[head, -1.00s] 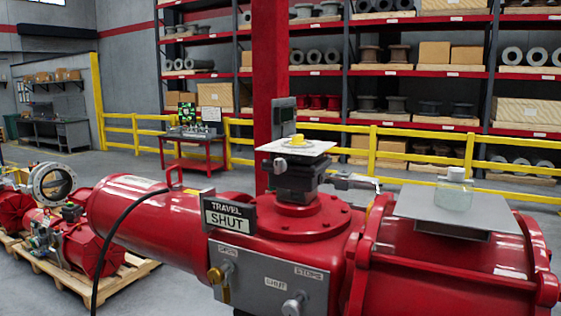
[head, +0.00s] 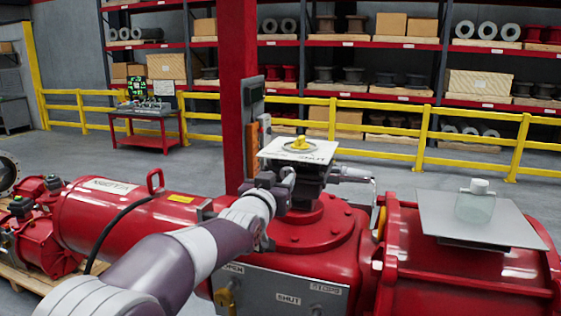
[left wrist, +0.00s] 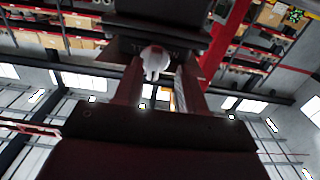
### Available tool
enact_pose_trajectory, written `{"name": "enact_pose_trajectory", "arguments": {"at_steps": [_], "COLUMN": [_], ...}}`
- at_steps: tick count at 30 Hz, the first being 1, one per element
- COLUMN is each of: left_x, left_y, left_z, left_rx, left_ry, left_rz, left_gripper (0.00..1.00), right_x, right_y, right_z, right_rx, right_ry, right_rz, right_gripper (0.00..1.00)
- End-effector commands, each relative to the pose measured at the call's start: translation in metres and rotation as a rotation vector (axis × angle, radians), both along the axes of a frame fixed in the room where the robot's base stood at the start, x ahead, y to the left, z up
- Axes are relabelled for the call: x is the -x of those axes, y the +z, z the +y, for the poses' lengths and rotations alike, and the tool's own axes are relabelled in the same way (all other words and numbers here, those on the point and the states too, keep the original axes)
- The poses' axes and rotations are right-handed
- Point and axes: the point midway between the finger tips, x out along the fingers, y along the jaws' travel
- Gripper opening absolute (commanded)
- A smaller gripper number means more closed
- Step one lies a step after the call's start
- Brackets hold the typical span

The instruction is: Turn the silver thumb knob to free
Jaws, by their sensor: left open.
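A small pale silver knob (left wrist: 155,60) shows in the left wrist view, beyond and roughly between the two fingers of my left gripper (left wrist: 158,82). The fingers stand apart, and I see no clear contact with the knob. A dark plate with partly hidden lettering is just behind it. In the head view my left gripper (head: 277,184) is at the dark block (head: 304,192) under the square indicator plate (head: 298,151) on the red actuator (head: 320,228). My own wrist hides much of the contact area there. My right gripper is not in view.
A grey plate (head: 445,222) with a clear jar (head: 475,203) lies on the red housing at right. A metal lever (head: 358,178) sticks out right of the block. A grey panel (head: 270,292) is on the front. A black cable crosses the left cylinder.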

Motion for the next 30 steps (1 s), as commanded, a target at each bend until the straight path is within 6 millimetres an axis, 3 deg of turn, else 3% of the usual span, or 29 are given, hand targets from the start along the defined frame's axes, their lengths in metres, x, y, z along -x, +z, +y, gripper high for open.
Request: {"name": "enact_pose_trajectory", "arguments": {"at_steps": [3, 13, 14, 17, 18, 30], "left_x": [-0.011, -0.015, -0.015, -0.015, -0.015, -0.015], "left_y": [0.003, -0.001, -0.001, -0.001, -0.001, -0.003], "left_z": [-0.004, -0.005, -0.005, -0.005, -0.005, -0.005], "left_rx": [0.0, 0.001, 0.001, 0.001, 0.0, 0.044], "left_ry": [-0.001, 0.0, 0.0, 0.0, 0.0, 0.0], "left_rz": [-0.001, -0.001, -0.001, -0.001, -0.001, 0.014], "left_gripper": [0.4, 0.4, 0.37, 0.05, 0.0, 0.0], "right_x": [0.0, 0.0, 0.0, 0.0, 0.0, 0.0], "right_y": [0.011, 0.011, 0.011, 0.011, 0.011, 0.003], "right_z": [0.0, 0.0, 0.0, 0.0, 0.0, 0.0], "right_rx": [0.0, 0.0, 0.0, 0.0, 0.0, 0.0], "right_ry": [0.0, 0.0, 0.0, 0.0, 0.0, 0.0], "right_rz": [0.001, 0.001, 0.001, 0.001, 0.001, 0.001], "right_gripper": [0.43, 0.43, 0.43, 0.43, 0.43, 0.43]}}
